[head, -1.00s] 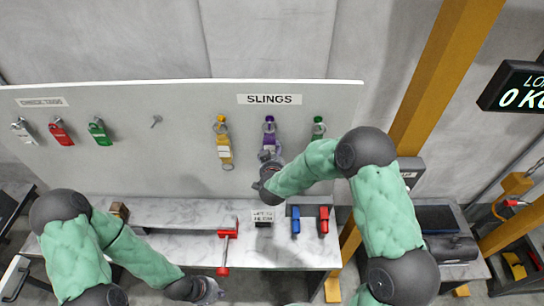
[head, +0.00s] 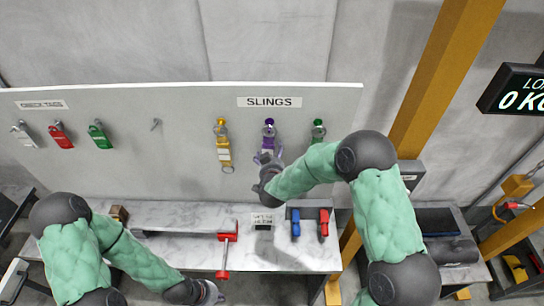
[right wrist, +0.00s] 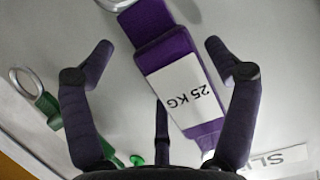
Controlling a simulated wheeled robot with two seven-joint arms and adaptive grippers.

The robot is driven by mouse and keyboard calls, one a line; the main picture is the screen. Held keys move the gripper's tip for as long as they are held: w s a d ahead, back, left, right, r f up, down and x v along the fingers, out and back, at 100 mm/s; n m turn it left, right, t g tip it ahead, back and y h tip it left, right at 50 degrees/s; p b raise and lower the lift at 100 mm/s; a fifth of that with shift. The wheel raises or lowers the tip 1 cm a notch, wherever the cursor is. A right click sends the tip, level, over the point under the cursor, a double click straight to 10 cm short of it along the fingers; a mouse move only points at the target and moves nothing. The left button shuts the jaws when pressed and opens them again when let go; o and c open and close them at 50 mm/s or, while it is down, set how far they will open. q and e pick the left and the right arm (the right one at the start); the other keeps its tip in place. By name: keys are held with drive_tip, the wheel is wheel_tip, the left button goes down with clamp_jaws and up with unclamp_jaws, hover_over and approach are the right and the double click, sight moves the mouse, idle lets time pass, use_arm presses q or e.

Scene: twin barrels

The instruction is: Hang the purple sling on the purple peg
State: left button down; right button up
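The purple sling (head: 270,142) hangs straight down on the SLINGS board, with its top ring at the purple peg (head: 269,122). The ring appears to be around the peg, but the contact is too small to be sure. My right gripper (head: 268,158) is at the sling's lower part. In the right wrist view, the sling (right wrist: 168,45), with its 25 KG label, lies between the spread fingers of my right gripper (right wrist: 163,68), with gaps on both sides. My left gripper (head: 212,292) is low over the front of the bench, its fingers unclear.
A yellow sling (head: 223,150) hangs to the left and a green sling (head: 318,133) close to the right. The bench (head: 185,215) below holds a red-handled clamp (head: 227,250) and a blue and red item.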

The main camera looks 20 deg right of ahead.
drive_tip(key=shift+f, duration=0.1)
drive_tip(key=v, duration=1.2)
